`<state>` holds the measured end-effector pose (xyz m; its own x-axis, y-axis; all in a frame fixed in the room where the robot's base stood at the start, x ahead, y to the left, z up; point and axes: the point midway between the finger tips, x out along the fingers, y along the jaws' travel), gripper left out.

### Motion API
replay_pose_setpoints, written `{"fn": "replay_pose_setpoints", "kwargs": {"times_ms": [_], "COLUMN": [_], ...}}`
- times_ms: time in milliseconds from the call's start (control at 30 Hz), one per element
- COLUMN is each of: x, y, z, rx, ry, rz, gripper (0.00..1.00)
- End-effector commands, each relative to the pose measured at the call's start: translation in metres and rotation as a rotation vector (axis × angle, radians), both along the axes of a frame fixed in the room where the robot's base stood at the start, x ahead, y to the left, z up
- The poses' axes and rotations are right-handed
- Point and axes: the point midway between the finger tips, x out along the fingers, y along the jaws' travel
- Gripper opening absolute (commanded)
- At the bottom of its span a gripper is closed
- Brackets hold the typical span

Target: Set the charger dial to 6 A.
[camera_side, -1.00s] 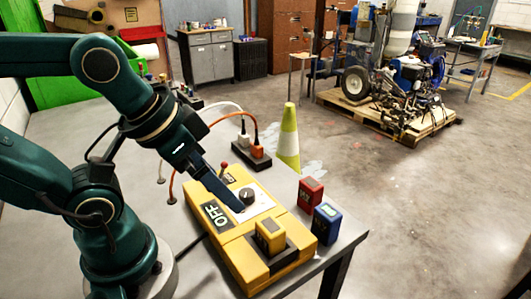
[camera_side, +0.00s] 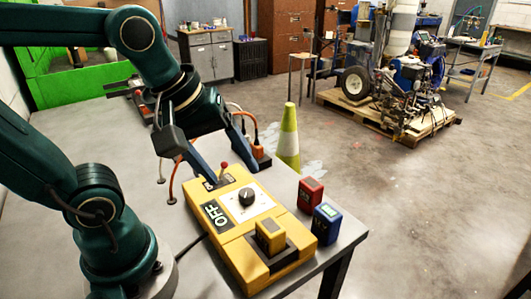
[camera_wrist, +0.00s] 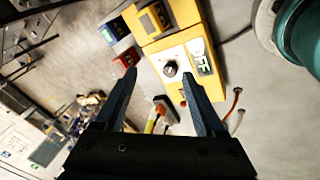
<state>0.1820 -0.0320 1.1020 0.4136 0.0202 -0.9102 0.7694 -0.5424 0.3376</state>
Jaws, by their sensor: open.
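The yellow charger (camera_side: 213,263) lies on the grey table with an OFF label (camera_side: 215,214) on its top. Its black dial (camera_side: 247,196) sits on a white plate; the pointer and scale marks are too small to read. A red-knobbed lever (camera_side: 223,167) stands at the charger's far end. My gripper (camera_side: 228,170) is open and empty above that far end, apart from the dial. In the wrist view the dial (camera_wrist: 170,68) appears between the two spread fingertips of my gripper (camera_wrist: 159,72), beyond them and nearer the right one.
A yellow battery (camera_side: 270,233) sits in the charger's near end. A red battery (camera_side: 311,194) and a blue battery (camera_side: 326,223) stand to its right. A power strip (camera_side: 262,163) with plugs and cords lies behind. A green-white cone (camera_side: 288,140) stands beyond the table.

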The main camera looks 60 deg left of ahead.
Motion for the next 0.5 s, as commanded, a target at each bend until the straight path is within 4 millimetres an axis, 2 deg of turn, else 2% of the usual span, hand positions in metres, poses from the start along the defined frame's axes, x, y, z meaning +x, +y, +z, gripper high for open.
{"fn": "replay_pose_setpoints", "kwargs": {"times_ms": [167,300,400,500], "x": [0.024,0.045,0.055,0.061], "y": [0.013,0.029,0.04,0.048], "z": [-0.005,-0.018,-0.032,-0.045], "rx": [-0.168,-0.264,-0.292,-0.29], "ry": [0.09,0.169,0.221,0.267], "rz": [0.476,0.862,1.053,1.141], "gripper": [0.72,0.72,0.72,0.72]}}
